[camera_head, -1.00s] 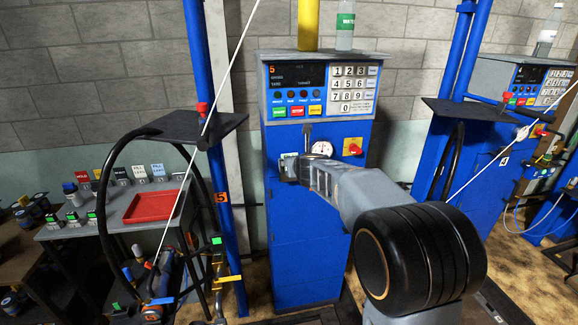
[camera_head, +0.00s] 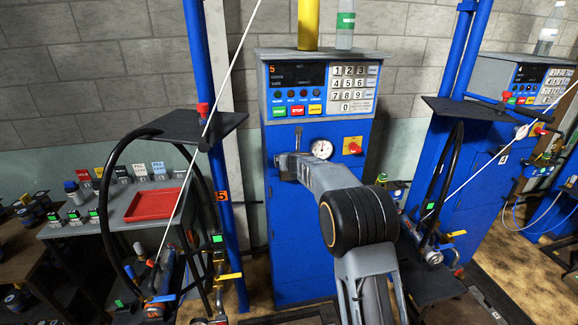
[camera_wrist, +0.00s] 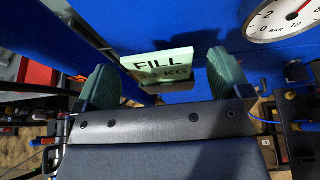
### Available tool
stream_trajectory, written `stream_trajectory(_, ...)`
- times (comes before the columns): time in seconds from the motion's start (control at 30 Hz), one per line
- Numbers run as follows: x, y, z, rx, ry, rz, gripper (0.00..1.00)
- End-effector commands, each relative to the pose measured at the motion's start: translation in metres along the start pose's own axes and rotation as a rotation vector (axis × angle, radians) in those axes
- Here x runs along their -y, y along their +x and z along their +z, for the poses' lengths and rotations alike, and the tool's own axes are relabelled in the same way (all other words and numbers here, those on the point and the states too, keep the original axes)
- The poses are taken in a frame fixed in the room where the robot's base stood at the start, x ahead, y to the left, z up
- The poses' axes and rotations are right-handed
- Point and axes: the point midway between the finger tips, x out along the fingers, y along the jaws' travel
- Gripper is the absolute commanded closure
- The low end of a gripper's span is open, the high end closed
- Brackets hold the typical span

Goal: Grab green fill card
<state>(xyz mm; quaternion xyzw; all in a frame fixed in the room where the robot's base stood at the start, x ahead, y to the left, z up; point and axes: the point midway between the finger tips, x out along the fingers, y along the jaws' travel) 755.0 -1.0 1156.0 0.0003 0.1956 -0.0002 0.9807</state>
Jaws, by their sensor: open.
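The pale green fill card (camera_wrist: 158,63), with "FILL" and "KG" printed on it, shows in the wrist view in front of a blue surface. It lies between the two green fingertips of my gripper (camera_wrist: 164,72), which is open with visible space beside the card. In the head view my gripper (camera_head: 279,164) is at the left part of the front of the blue scale (camera_head: 300,230), below its keypad. The card cannot be made out clearly there. Its lower edge is partly hidden in the wrist view.
A round gauge (camera_head: 322,149) and a red knob (camera_head: 354,148) on a yellow plate sit right of my gripper. A blue post (camera_head: 228,180) and a black shelf (camera_head: 190,127) stand left. A red tray (camera_head: 153,204) and several cards are on the left table.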

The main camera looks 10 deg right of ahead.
Motion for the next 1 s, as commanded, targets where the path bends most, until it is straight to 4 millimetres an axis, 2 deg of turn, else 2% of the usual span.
stream_trajectory(0.2,0.000,0.017,0.002,0.000,0.000,0.000,0.04)
stream_trajectory(0.5,0.000,0.020,0.001,0.001,-0.001,0.000,0.04)
stream_trajectory(1.0,0.000,0.019,0.001,0.001,-0.001,0.000,0.52)
